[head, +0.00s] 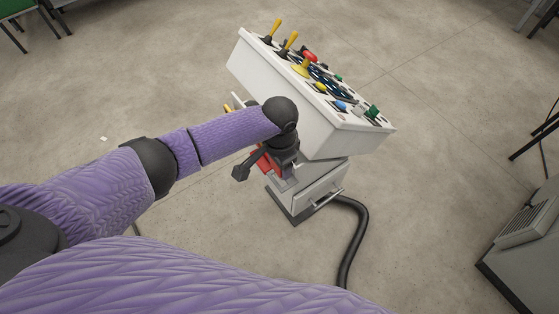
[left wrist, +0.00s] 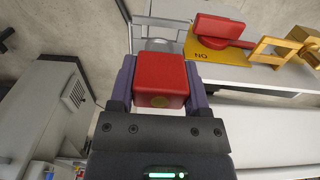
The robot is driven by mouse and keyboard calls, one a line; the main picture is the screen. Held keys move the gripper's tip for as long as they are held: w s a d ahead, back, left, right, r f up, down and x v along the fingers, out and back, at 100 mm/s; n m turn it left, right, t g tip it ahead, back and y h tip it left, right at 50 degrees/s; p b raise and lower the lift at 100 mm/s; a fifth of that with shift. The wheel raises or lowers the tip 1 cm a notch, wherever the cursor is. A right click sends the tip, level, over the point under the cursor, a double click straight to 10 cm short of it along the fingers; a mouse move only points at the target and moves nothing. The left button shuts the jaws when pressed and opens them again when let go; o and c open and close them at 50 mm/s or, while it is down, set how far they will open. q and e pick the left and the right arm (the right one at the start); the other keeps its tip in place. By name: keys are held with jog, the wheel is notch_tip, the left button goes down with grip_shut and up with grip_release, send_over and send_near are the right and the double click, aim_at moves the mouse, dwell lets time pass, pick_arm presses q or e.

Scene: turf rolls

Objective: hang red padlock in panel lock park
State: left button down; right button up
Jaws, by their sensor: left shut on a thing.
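The red padlock (left wrist: 160,78) is a red block with a brass-coloured round spot on its near face. It sits between the two purple fingers of my left gripper (left wrist: 158,88), which is shut on it. A grey rounded part shows just beyond the padlock; its shackle is not clear. In the head view my left gripper (head: 284,168) is low at the near side of the white control panel (head: 285,105), with red (head: 264,161) beside it. Behind the padlock in the wrist view is a pale grey bar frame (left wrist: 160,22); contact cannot be told. My right gripper is out of view.
A red switch handle (left wrist: 222,28) on a yellow plate (left wrist: 215,54) with upside-down lettering is right of the padlock. A yellow fitting (left wrist: 272,46) is further right. Levers and buttons (head: 310,62) cover the panel top. A black hose (head: 358,225) lies on the floor.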

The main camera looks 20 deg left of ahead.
aim_at(279, 175)
pick_arm(q)
jog(key=shift+f+b, duration=1.6)
jog(key=shift+f, duration=0.85)
grip_release()
notch_tip(279, 175, up, 10)
jog(key=p, duration=0.3)
jog(key=shift+p, duration=0.35)
